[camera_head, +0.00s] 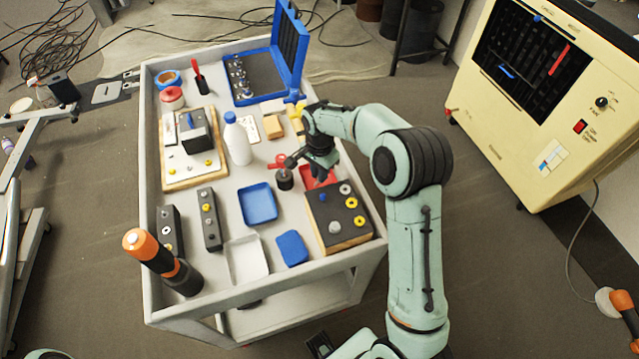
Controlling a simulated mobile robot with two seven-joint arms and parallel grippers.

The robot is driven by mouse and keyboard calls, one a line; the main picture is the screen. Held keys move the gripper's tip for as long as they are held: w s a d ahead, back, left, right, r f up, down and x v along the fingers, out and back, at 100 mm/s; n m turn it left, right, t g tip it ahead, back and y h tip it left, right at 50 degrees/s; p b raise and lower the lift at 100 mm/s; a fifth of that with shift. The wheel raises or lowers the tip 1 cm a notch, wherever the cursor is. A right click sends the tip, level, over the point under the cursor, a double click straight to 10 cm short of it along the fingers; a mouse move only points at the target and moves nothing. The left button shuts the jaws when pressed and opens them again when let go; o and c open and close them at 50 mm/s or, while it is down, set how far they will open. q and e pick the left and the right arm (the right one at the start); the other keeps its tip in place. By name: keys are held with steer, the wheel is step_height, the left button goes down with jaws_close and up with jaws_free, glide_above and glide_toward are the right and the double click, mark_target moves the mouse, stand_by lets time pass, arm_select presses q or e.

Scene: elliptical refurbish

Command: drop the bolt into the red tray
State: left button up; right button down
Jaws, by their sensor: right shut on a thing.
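The red tray (318,180) lies on the grey cart, right of the blue tray, and is partly hidden by my right gripper. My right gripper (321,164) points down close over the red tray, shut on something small. The bolt is too small and too covered by the fingers to make out clearly. Whether the fingers touch the tray cannot be told. My left gripper is not in view.
The cart (210,275) is crowded. A blue tray (258,204), a white tray (246,260) and a black block with knobs (325,207) surround the spot. A white bottle (237,142) and a dark round part (284,180) stand nearby. An orange-topped object (146,245) stands front left.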

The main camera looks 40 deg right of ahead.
steer(key=shift+f, duration=0.7)
steer(key=shift+w, duration=0.1)
steer(key=c, duration=1)
jaws_free()
steer(key=shift+r, duration=0.15)
step_height(320, 180, up, 13)
steer(key=shift+r+p, duration=0.1)
steer(key=shift+p, duration=0.35)
